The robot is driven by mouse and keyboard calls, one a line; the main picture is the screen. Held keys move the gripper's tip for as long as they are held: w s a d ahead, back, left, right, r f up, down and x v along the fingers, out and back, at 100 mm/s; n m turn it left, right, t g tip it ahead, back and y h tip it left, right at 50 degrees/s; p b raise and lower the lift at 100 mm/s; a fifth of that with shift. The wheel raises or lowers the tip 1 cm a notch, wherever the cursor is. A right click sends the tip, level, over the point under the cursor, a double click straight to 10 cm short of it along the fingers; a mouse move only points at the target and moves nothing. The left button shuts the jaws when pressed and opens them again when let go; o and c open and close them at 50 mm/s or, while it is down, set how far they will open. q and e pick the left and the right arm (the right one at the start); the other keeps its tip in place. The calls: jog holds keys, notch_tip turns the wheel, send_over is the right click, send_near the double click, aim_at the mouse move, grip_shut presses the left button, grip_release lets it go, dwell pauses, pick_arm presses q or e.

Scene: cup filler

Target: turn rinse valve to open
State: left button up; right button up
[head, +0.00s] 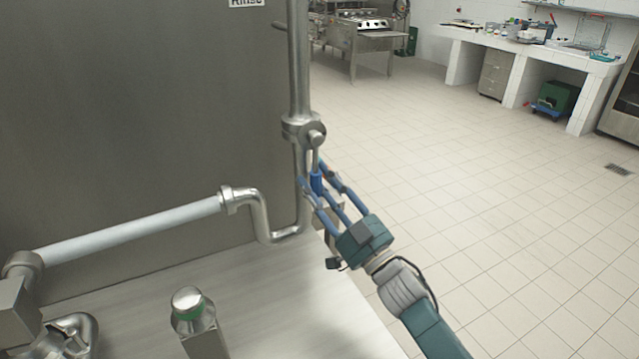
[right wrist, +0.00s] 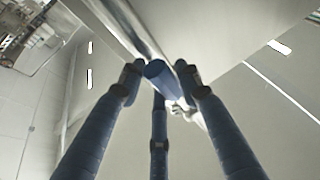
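The rinse valve (head: 304,130) is a metal fitting on the vertical pipe, under a partly cropped "Rinse" label (head: 246,2). Its lever hangs down and ends in a blue grip (head: 317,182). My right gripper (head: 317,178) reaches up from the lower right, with its blue fingers straight and spread around the grip. In the right wrist view the blue grip (right wrist: 160,74) shows between the fingertips, with a small gap beside the left finger. Whether any finger touches it is unclear. My left gripper is not in view.
A bent pipe (head: 262,215) and white tube (head: 130,231) run left from below the valve. A green-ringed metal post (head: 192,312) stands on the metal counter (head: 290,300). A large steel panel (head: 140,110) is behind. Tiled floor (head: 500,190) to the right is open.

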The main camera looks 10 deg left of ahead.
jog(key=shift+o, duration=1)
jog(key=shift+a, duration=0.15)
jog(key=shift+s+d+f, duration=0.15)
jog(key=shift+d, duration=0.05)
jog(key=v, duration=1.1)
jog(key=shift+s, duration=0.25)
jog(key=shift+d, duration=0.1)
